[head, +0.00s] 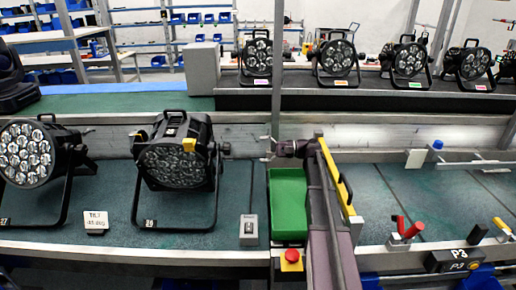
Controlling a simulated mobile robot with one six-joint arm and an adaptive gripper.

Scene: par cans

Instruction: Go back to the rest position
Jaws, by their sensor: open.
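My arm reaches up the middle of the head view over the front bench. My gripper (267,149), small in this view, is at its far end, pointing left beside the upright post. Its jaws are open and I see nothing held in them. A black par can with a yellow tag (177,160) stands on the bench to its left, apart from it. A second par can with lit-looking lenses (27,153) stands at the far left.
A green tray (288,213) lies just left of my arm, with a red button (291,256) in front. A grey switch box (249,229) and white label card (95,221) are left. Several par cans (337,58) line the rear belt.

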